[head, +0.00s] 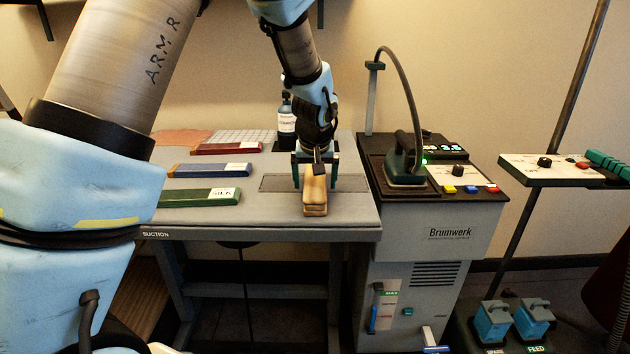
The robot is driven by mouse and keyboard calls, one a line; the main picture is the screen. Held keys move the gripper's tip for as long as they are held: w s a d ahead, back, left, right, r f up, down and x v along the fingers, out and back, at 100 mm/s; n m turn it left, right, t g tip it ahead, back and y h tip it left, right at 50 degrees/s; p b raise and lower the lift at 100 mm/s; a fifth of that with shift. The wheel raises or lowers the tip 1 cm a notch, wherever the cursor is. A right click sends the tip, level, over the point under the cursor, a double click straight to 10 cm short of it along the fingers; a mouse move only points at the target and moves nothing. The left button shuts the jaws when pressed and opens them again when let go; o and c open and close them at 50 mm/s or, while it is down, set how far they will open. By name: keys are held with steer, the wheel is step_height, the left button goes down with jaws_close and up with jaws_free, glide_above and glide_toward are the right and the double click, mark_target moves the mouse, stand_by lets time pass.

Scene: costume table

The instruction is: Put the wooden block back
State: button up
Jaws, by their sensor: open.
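The wooden block (315,196) is light brown with darker edges and lies on the grey table (260,220) near its front right. Its length points away from me, and its near end sticks out over or close to a darker grey rectangle (275,184) on the table top. My gripper (316,183) is above the block, pointing down, with its dark green fingers apart. One finger is on each side of the block's far part. The fingers look clear of the block's sides, but I cannot tell whether they touch it. The far end of the block is hidden by my gripper.
Red (226,148), blue (210,170) and green (198,197) labelled bars lie on the table's left. An iron (404,163) rests on the Brumwerk machine (450,232) at right. The table's front middle is clear.

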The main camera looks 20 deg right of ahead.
steer(key=b+v, duration=0.2)
steer(key=v, duration=1)
steer(key=w+a+f+n+g+y, duration=0.1)
steer(key=a+f, duration=0.1)
steer(key=a, duration=0.7)
steer(key=w+a+f+n, duration=0.1)
steer(key=a+f, duration=0.1)
steer(key=a, duration=0.6)
steer(key=s+a+f+n, duration=0.1)
steer(key=s+a, duration=0.3)
steer(key=a, duration=0.4)
steer(key=s+a+f+g, duration=0.1)
steer(key=s+a+f, duration=0.3)
steer(key=a, duration=0.5)
steer(key=shift+s+a+n+g+y, duration=0.3)
steer(key=shift+n+y, duration=0.1)
